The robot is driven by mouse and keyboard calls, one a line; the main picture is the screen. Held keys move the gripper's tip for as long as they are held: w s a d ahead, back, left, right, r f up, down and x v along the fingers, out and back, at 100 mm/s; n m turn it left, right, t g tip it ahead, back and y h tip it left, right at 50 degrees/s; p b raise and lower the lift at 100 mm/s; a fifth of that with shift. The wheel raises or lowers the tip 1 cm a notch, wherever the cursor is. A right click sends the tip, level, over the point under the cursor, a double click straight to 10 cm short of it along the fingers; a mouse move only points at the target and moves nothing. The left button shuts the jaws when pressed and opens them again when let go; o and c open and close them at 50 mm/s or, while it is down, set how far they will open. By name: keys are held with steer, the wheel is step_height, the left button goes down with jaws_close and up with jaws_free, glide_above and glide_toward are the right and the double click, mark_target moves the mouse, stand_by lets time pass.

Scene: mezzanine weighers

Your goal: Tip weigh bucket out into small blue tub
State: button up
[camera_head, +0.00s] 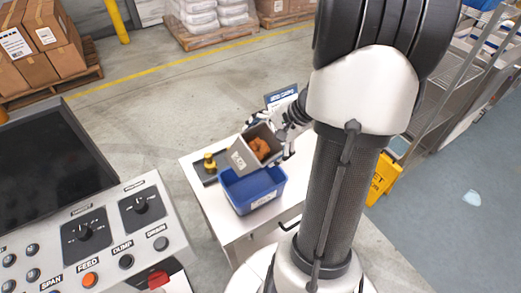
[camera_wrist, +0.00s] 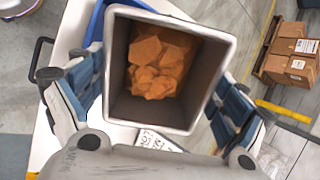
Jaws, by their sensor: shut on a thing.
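The weigh bucket (camera_head: 241,157) is a grey square-mouthed bucket with a pale label. It holds orange-brown lumps (camera_wrist: 158,66), which also show in the head view (camera_head: 259,147). My gripper (camera_head: 287,136) is shut on the bucket; in the wrist view its blue-padded fingers lie on either side of the bucket's walls (camera_wrist: 121,80). The bucket is tilted and held above the back of the small blue tub (camera_head: 265,187). The tub stands on a white table, its visible inside bare blue. In the wrist view only part of the tub (camera_wrist: 97,22) shows behind the bucket.
The white table (camera_head: 222,222) also bears a dark tray with a yellow-and-black object (camera_head: 209,162) left of the tub. A control panel (camera_head: 110,235) with knobs stands at the left front. Boxes on a pallet (camera_head: 38,45) stand far back left. A yellow sign (camera_head: 383,181) stands at right.

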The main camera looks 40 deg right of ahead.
mark_target(272, 154)
steer(key=t+b, duration=0.1)
steer(key=b, duration=0.1)
steer(key=s+f+t+y+b, duration=0.1)
steer(key=t+b, duration=0.1)
steer(key=b, duration=0.1)
steer(key=d+f+t+y+b, duration=0.1)
steer(key=b, duration=0.2)
steer(key=shift+s+d+f, duration=0.1)
steer(key=shift+s+f, duration=0.15)
steer(key=shift+s, duration=0.1)
steer(key=t+b, duration=0.1)
steer(key=b, duration=0.1)
steer(key=f+t+y+b, duration=0.1)
steer(key=b, duration=0.1)
steer(key=f+t+y+b, duration=0.1)
steer(key=b, duration=0.1)
steer(key=shift+s+d, duration=0.15)
steer(key=shift+s, duration=0.1)
steer(key=shift+s+f+t+y+b, duration=0.1)
steer(key=shift+f+t+y+b, duration=0.25)
steer(key=shift+t+y+b, duration=0.25)
steer(key=shift+r+t+y+p, duration=0.1)
steer(key=shift+t+y+p, duration=0.2)
steer(key=shift+t, duration=0.2)
steer(key=shift+f+t+y, duration=0.55)
steer(key=shift+t+y, duration=0.05)
steer(key=shift+t, duration=0.4)
